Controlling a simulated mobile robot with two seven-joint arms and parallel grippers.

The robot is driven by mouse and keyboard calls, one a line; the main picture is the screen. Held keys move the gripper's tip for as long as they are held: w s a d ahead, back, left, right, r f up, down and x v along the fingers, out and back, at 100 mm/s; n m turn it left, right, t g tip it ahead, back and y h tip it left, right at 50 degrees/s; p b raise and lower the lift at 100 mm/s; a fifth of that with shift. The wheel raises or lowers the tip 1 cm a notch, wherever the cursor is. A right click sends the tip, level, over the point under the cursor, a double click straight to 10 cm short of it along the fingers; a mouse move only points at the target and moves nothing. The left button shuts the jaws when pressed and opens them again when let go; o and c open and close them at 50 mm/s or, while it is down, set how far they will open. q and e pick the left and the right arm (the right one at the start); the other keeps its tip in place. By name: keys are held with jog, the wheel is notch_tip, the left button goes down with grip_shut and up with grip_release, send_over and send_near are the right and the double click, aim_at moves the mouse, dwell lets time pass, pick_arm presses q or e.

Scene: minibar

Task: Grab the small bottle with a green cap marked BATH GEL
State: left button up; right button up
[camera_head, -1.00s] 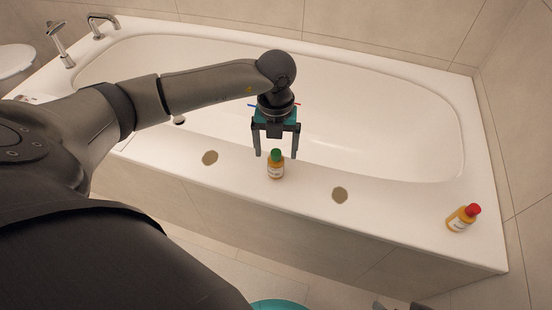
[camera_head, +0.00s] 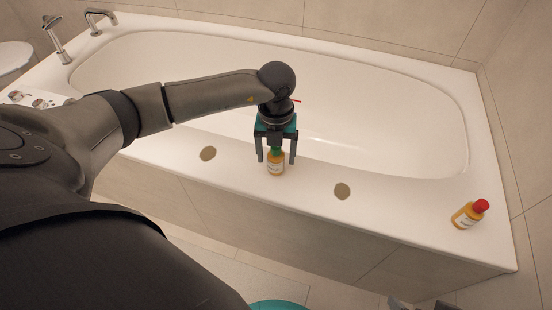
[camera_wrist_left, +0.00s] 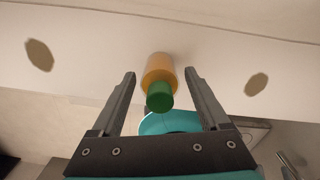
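The small bottle with a green cap (camera_head: 276,169) stands upright on the near rim of the bathtub. It has an amber body and a pale label too small to read. My left gripper (camera_head: 276,158) is open and points down over it, with one finger on each side of the bottle. In the left wrist view, the bottle (camera_wrist_left: 159,70) and its green cap (camera_wrist_left: 160,98) lie between the spread fingers (camera_wrist_left: 160,76), with gaps on both sides. Only a grey tip of what seems to be my right gripper (camera_head: 402,304) shows at the bottom edge.
A similar amber bottle with a red cap (camera_head: 468,215) stands at the right end of the tub rim (camera_head: 420,215). Two flat brown spots (camera_head: 208,153) (camera_head: 342,191) lie on the rim on either side of the green-capped bottle. Taps (camera_head: 98,20) stand at the far left.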

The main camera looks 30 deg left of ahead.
pick_arm(q)
jog(key=c, duration=1.2)
jog(key=shift+r, duration=0.2)
